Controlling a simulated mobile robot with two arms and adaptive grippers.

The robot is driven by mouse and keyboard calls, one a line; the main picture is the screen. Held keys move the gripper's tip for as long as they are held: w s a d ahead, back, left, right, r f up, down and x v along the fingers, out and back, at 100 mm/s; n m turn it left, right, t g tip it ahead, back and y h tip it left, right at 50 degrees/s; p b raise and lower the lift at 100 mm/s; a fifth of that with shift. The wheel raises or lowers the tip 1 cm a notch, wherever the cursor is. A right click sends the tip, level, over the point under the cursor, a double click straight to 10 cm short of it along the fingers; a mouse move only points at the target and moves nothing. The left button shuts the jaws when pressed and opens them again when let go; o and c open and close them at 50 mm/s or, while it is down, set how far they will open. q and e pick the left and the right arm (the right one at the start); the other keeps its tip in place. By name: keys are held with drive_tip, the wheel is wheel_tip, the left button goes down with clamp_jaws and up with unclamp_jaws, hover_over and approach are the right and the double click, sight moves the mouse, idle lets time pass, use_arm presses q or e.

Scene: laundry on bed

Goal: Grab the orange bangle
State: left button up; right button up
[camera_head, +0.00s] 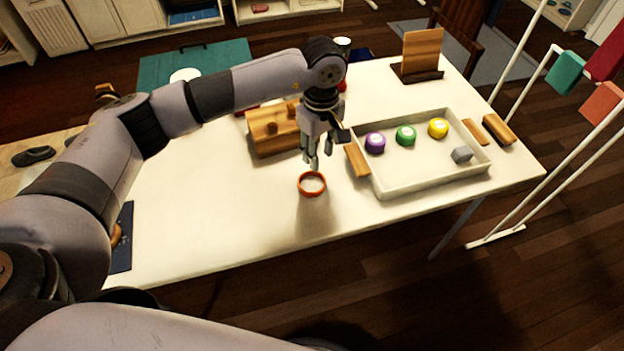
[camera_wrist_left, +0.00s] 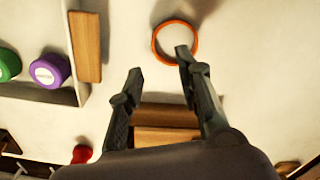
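The orange bangle (camera_head: 312,184) lies flat on the white table, near the middle of its front part. It also shows at the top of the left wrist view (camera_wrist_left: 157,31). My left gripper (camera_head: 318,164) points down just behind the bangle and appears to be above the table, not holding it. In the left wrist view its two fingers (camera_wrist_left: 158,62) are spread with nothing between them; one fingertip overlaps the bangle's edge in the picture. Whether that finger touches it, I cannot tell. My right gripper is not in view.
A white tray (camera_head: 425,187) with wooden handles stands right of the bangle, holding purple, green and yellow round pieces and a grey block. The table (camera_head: 215,215) is clear to the left and front of the bangle.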

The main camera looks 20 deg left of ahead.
sight(320, 180)
use_arm(q)
wheel_tip(320, 180, down, 3)
drive_tip(key=shift+r, duration=0.2)
drive_tip(key=shift+f, duration=0.3)
wheel_tip(320, 180, down, 4)
drive_tip(key=shift+w+d+r+p, duration=0.15)
drive_tip(key=shift+p, duration=0.55)
drive_tip(key=shift+f, duration=0.45)
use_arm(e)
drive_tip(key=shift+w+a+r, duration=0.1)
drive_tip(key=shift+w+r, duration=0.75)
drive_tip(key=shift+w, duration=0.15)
use_arm(q)
drive_tip(key=shift+c, duration=0.4)
clamp_jaws()
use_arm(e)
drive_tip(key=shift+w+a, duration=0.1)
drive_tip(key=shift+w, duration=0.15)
